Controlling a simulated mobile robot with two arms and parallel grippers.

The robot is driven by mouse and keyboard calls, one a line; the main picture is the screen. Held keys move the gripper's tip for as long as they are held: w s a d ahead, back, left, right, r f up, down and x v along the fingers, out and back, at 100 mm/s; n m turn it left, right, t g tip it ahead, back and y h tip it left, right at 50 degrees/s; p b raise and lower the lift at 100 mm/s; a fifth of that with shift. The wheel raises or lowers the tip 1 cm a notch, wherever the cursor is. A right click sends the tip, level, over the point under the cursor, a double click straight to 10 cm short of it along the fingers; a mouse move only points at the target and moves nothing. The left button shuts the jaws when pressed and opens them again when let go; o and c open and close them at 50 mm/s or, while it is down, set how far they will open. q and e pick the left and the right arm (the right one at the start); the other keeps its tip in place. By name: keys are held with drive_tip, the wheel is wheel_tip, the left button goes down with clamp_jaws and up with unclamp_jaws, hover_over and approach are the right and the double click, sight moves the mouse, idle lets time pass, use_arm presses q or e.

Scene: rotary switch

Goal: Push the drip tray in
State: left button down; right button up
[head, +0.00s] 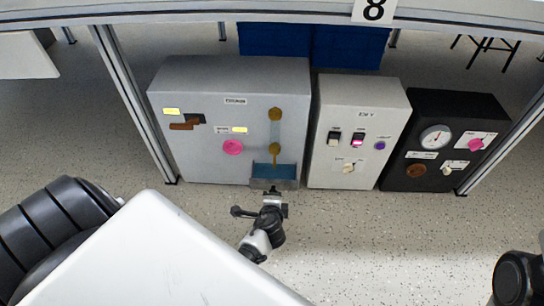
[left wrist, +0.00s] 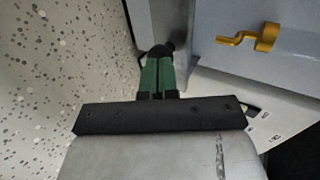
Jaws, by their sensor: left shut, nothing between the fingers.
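The drip tray (head: 287,184) is a grey box with a blue inside, low on the right of the large grey cabinet (head: 200,80), under a brass spout (head: 275,157). It sticks out from the cabinet front. My left gripper (head: 272,190) is at the tray's front; I cannot tell whether it touches. In the left wrist view its green fingers (left wrist: 160,52) are together and empty, with dark tips beside a grey surface. The brass spout (left wrist: 255,38) shows there at the upper right. My right gripper is not in view.
A light grey cabinet with switches (head: 360,110) and a black cabinet with a gauge (head: 437,115) stand to the right. The grey cabinet also carries a pink knob (head: 232,147) and a brown lever (head: 184,126). Speckled floor (head: 370,240) in front is clear. Metal frame posts flank the cabinets.

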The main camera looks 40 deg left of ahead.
sight(273, 182)
use_arm(q)
drive_tip(key=w+a, duration=0.1)
drive_tip(key=w, duration=0.1)
drive_tip(key=w+a, duration=0.2)
drive_tip(key=w, duration=0.1)
drive_tip(key=shift+w+a, duration=0.25)
drive_tip(key=shift+w, duration=0.1)
drive_tip(key=shift+s, duration=0.1)
